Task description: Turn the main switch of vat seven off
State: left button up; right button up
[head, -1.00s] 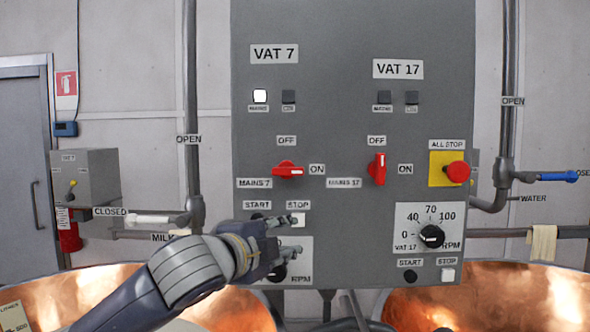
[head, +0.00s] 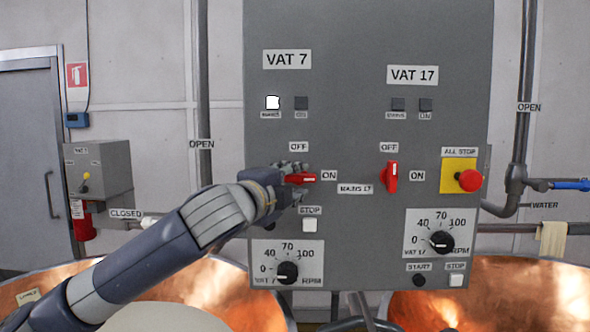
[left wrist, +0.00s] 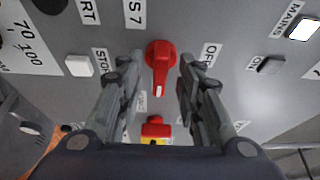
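The red main switch of vat seven (head: 302,178) is a rotary handle on the grey panel. It lies level, pointing to ON, and the white mains lamp (head: 273,102) under the VAT 7 sign is lit. My left gripper (head: 294,180) is in front of the switch and hides its left part in the head view. In the left wrist view the same switch (left wrist: 160,66) shows between the two open fingers (left wrist: 157,85), with a gap on either side. I see no contact. My right gripper is not in view.
The vat 17 switch (head: 391,177) stands upright, pointing to OFF, just right of the vat seven switch. The ALL STOP button (head: 469,180) is further right. The vat seven stop button (head: 310,225) and speed knob (head: 287,272) are below my gripper. Copper vats stand below the panel.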

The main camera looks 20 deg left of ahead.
pick_arm(q)
jog(key=shift+w+d, duration=0.1)
jog(key=shift+w, duration=0.7)
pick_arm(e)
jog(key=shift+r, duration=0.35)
pick_arm(q)
jog(key=c, duration=0.7)
jog(key=shift+s, duration=0.15)
grip_shut()
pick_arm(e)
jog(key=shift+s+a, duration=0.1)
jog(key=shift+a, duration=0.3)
